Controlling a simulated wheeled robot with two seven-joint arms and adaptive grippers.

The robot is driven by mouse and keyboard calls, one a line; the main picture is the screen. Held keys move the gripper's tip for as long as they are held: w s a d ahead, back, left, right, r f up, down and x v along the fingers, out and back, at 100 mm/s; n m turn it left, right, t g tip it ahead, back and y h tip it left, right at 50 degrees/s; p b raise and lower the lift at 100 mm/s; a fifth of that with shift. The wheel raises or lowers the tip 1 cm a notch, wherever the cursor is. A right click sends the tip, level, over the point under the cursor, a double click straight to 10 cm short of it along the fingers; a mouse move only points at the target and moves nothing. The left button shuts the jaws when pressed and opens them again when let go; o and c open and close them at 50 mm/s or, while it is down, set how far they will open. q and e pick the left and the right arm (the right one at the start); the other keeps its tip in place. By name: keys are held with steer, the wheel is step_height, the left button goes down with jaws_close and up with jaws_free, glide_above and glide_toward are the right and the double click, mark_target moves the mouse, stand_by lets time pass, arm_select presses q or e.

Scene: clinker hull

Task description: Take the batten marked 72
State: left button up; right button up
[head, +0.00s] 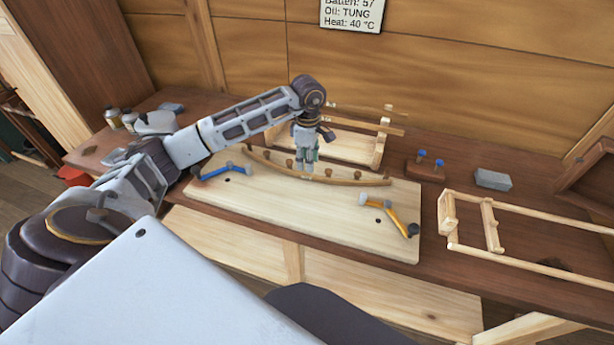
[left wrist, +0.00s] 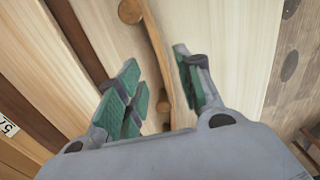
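A thin curved wooden batten (head: 345,181) lies bent along round wooden pegs on a pale board (head: 290,215). My left gripper (head: 306,166) points down over the batten's middle. In the left wrist view the gripper (left wrist: 160,92) is open, its green pads wide apart, with the batten (left wrist: 161,50) running between them. I cannot tell whether a pad touches it. No number 72 is readable on any batten. Thin strips (head: 370,113) also rest across a wooden rack (head: 378,150) behind the board. My right gripper is not in view.
A wooden frame (head: 490,225), a grey block (head: 493,179) and a holder with blue-topped pins (head: 425,170) stand to the right. A wall sign (head: 352,14) reads batten 57.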

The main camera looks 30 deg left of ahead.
mark_target(307, 174)
arm_select(q)
steer(key=shift+f, duration=0.25)
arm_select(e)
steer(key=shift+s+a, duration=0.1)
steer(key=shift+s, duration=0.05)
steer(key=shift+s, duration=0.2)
arm_select(q)
steer(key=shift+s+f+p, duration=0.2)
steer(key=shift+f+p, duration=0.3)
steer(key=shift+f, duration=2.1)
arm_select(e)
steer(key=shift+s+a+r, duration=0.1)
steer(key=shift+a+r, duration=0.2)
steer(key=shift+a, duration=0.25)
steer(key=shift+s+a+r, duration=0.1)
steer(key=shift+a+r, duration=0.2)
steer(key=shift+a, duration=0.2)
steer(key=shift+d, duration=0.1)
